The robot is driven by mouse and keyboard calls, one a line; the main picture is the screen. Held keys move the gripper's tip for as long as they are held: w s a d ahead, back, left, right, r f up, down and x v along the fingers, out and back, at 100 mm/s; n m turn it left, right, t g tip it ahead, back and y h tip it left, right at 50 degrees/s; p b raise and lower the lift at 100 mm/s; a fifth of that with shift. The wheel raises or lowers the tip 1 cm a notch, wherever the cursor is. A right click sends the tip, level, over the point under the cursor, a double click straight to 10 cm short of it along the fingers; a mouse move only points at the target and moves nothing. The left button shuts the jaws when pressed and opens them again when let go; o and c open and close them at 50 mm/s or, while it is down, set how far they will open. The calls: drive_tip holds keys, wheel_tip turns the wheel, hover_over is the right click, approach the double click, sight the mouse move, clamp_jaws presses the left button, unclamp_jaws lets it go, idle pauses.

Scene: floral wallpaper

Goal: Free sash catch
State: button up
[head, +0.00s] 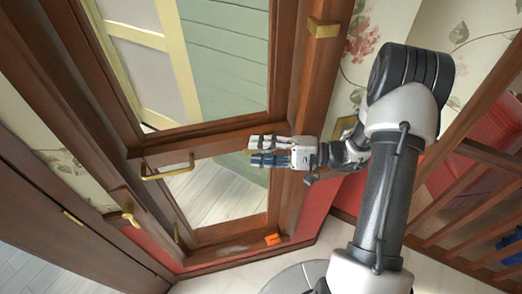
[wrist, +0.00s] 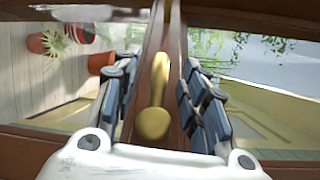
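In the wrist view a brass catch (wrist: 153,100), a lever with a rounded end, lies along a narrow wooden bar between glass panes. My gripper (wrist: 160,103) is open, with one finger on each side of the catch. Gaps show between the catch and both fingers. In the head view my gripper (head: 268,151) reaches left across the wooden frame at the middle rail (head: 215,142).
A brass pull handle (head: 167,170) is on the left of the middle rail. Other brass fittings sit on the left post (head: 130,214) and upper right post (head: 323,29). An orange wedge (head: 273,239) lies at the frame's foot. A wooden railing (head: 460,200) stands at right.

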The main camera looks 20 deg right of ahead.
drive_tip(key=shift+c, duration=0.5)
clamp_jaws()
